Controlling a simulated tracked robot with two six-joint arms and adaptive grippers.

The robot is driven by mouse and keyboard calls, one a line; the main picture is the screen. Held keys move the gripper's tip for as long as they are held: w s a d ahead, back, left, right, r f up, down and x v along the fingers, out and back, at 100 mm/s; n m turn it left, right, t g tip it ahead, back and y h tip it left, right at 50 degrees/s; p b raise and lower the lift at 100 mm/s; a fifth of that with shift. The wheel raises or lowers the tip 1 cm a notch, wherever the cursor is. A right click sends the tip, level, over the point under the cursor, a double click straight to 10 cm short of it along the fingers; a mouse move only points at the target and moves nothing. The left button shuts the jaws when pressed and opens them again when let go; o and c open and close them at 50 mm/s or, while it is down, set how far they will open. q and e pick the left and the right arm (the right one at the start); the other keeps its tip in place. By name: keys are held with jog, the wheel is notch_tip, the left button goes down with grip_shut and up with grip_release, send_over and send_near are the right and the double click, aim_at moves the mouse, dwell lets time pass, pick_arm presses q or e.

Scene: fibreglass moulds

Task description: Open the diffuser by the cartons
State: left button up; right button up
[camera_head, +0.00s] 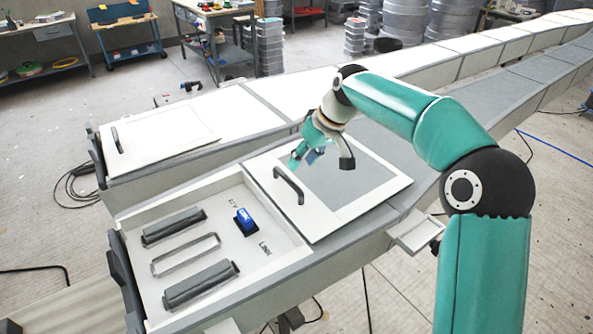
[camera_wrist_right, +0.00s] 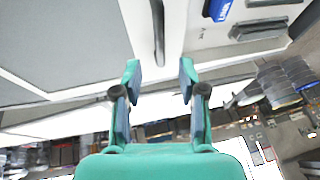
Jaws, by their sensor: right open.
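A white-framed panel with a grey middle (camera_head: 345,222) lies on the near bench-like unit, beside an open shallow compartment (camera_head: 205,262). It carries a dark bar handle (camera_head: 288,185), which also shows in the right wrist view (camera_wrist_right: 158,30). A second, white panel (camera_head: 165,138) with a dark handle (camera_head: 116,140) lies on the far unit. I cannot tell which panel is the diffuser, nor pick out the cartons for certain. My right gripper (camera_head: 318,158) is open and empty above the near panel, close to its handle. In the wrist view the handle lies ahead, between the fingertips (camera_wrist_right: 160,75). My left gripper is not in view.
The open compartment holds grey bars (camera_head: 200,285), a thin frame (camera_head: 186,254) and a blue block (camera_head: 245,222). A small tray (camera_head: 415,232) juts from the unit's right side. Grey stacks (camera_head: 268,45) and workbenches (camera_head: 45,35) stand behind. Cables lie on the floor.

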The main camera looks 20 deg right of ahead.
jog(key=v, duration=0.4)
jog(key=shift+r, duration=0.1)
dwell(0.4)
